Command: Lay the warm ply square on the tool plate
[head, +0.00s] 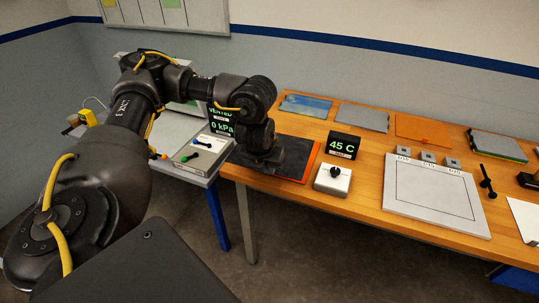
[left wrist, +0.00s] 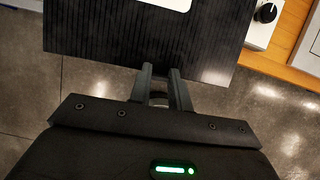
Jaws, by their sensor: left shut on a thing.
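The ply square (head: 294,152) is a dark, thin sheet at the left end of the wooden bench, over an orange mat (head: 314,162). My left gripper (head: 262,163) is shut on its near edge. In the left wrist view the ply (left wrist: 130,45) is black and finely striped, with a white patch at the top, and the fingers (left wrist: 160,88) pinch its lower edge. I cannot tell whether the ply touches the mat. The tool plate (head: 435,208) is pale grey with a square outline and appears bare inside it. My right gripper is out of view.
A 45 C display (head: 344,145) and a white knob box (head: 333,179) stand between mat and tool plate. Several small grey blocks (head: 428,157) line the plate's back edge. Sheets, including an orange one (head: 424,130), lie behind.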

